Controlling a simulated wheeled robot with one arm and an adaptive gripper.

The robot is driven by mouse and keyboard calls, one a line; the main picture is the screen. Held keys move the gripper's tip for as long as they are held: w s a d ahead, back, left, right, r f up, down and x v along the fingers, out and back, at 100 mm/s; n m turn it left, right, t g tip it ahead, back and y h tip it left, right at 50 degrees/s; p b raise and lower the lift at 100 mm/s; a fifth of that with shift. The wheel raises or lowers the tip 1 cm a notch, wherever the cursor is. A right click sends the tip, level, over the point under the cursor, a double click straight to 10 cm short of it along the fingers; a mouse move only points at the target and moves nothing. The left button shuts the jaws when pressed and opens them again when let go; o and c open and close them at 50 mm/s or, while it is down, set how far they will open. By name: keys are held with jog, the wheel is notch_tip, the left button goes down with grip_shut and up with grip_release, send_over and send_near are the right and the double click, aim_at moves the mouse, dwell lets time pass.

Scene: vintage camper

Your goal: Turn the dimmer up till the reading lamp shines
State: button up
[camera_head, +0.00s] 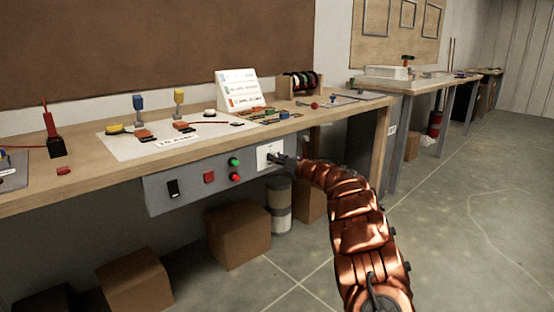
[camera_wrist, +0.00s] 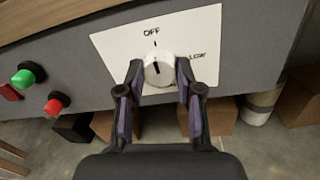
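The dimmer is a round white knob (camera_wrist: 158,70) on a white plate (camera_wrist: 205,40) marked OFF at the top and LOW at the right. Its dark pointer line is up, in line with the OFF mark. My gripper (camera_wrist: 160,75) has one black finger on each side of the knob, open around it; whether the fingertips touch it I cannot tell. In the head view my gripper (camera_head: 284,160) is at the plate (camera_head: 265,153) at the right end of the grey panel, hiding the knob. I recognise no reading lamp in either view.
The grey panel (camera_head: 195,200) under the wooden bench (camera_head: 365,105) also bears a black switch (camera_head: 173,189), a red switch (camera_head: 209,177), a green button (camera_head: 234,161) and a red button (camera_head: 236,177). Cardboard boxes (camera_head: 240,235) stand below. The floor at the right is clear.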

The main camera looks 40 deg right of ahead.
jog(key=c, duration=0.5)
jog(key=shift+c, duration=0.2)
jog(key=shift+m, duration=0.3)
jog(key=shift+a+n+h+p, duration=0.1)
jog(key=shift+n+h+p, duration=0.35)
jog(key=shift+n+p, duration=7.3)
jog(key=shift+n+h+p, duration=0.45)
jog(key=shift+n+p, duration=5.05)
jog(key=shift+n, duration=4.45)
